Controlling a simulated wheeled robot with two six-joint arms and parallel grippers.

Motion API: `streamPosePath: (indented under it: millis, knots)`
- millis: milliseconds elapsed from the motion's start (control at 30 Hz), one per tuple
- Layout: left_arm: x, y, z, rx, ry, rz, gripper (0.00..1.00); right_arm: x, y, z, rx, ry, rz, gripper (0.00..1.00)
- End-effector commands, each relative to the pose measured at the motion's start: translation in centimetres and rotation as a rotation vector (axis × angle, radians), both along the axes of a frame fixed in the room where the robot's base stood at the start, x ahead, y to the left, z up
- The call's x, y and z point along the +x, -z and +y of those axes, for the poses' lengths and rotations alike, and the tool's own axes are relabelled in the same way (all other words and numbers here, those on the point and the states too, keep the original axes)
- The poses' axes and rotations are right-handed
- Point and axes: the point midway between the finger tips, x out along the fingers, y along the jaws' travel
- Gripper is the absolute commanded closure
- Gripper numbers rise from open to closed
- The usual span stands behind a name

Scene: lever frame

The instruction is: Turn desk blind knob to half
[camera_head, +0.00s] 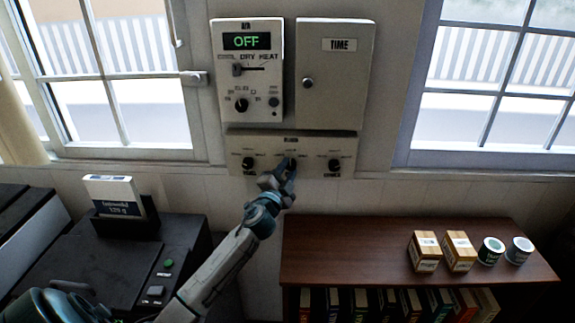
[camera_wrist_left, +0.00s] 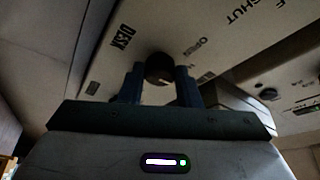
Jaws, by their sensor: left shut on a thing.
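The blind panel (camera_head: 310,142) is a wide beige box low on the wall between two windows. Its desk blind knob (camera_wrist_left: 158,67) is dark and round, with DESK and OPEN lettering beside it in the left wrist view. My left gripper (camera_head: 287,167) reaches the middle of the panel and covers the knob there in the head view. In the left wrist view its two fingers (camera_wrist_left: 160,84) stand on either side of the desk knob, shut on it. The knob's exact pointer angle is hard to read. My right gripper is not in view.
Other panel knobs sit to the left (camera_head: 248,163) and right (camera_head: 335,165). Above are a control box (camera_head: 248,95) reading OFF and a TIME box (camera_head: 335,85). A brown shelf (camera_head: 350,250) with boxes and cans stands below right, a dark printer (camera_head: 120,255) below left.

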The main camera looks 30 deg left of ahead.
Motion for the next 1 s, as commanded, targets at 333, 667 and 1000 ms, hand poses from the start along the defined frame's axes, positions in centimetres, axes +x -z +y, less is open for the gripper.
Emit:
streamPosePath:
  millis: [333,667,1000]
  knots:
    - [-0.01,0.14,0.04,0.016,-0.001,0.012,0.93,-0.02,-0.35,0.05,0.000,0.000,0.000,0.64]
    - [-0.01,0.10,0.04,0.016,-0.001,0.011,0.48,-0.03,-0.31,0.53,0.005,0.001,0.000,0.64]
    - [-0.56,0.34,-0.08,0.017,0.000,0.011,0.48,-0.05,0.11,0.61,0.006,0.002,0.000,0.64]
